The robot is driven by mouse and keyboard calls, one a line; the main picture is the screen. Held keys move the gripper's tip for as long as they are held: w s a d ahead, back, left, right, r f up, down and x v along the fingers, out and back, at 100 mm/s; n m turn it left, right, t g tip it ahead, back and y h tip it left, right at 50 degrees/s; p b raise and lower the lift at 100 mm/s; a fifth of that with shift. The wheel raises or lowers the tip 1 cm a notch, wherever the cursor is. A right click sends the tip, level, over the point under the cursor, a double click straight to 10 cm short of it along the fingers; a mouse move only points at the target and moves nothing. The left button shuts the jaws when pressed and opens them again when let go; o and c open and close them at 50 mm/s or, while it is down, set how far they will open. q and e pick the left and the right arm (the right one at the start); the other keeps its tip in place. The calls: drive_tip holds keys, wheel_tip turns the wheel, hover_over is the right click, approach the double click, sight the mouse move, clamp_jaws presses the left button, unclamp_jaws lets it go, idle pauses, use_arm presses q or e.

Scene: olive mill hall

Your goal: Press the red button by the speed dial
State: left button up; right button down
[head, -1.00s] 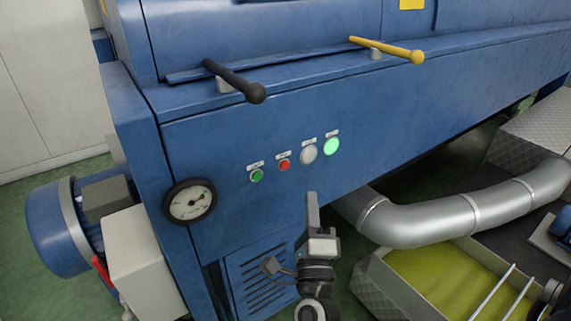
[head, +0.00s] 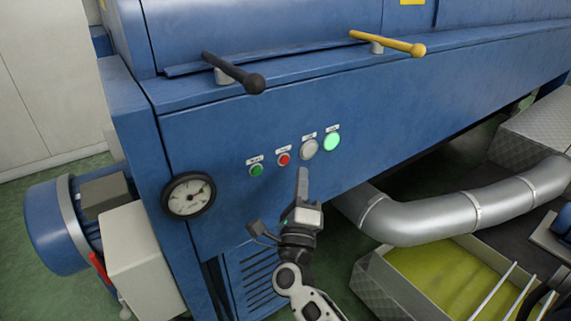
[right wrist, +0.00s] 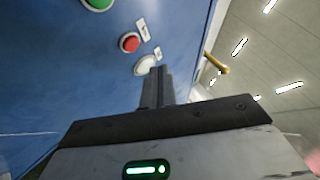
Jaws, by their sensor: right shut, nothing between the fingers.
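The red button (head: 283,159) is on the blue machine's front panel, between a green button (head: 256,170) and the pale round speed dial (head: 309,149). In the right wrist view the red button (right wrist: 129,43) shows unobstructed, with the dial (right wrist: 145,65) beside it, close to the fingers. My right gripper (head: 302,174) is shut and empty, its fingers pointing up just below the dial and to the lower right of the red button. The fingers look apart from the red button; the exact gap to the panel cannot be told. My left gripper is not in view.
A lit green lamp (head: 332,142) is right of the dial. A round gauge (head: 188,195) sits at the panel's left. Black (head: 234,74) and yellow (head: 388,43) levers stick out above. A silver pipe (head: 430,215) runs at the lower right, above an olive-green-filled tray (head: 372,285).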

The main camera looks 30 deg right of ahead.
sight(285, 160)
drive_tip(key=w+b, duration=0.1)
drive_tip(key=w, duration=0.2)
drive_tip(key=shift+a, duration=0.15)
idle(2.0)
drive_tip(key=shift+w, duration=0.4)
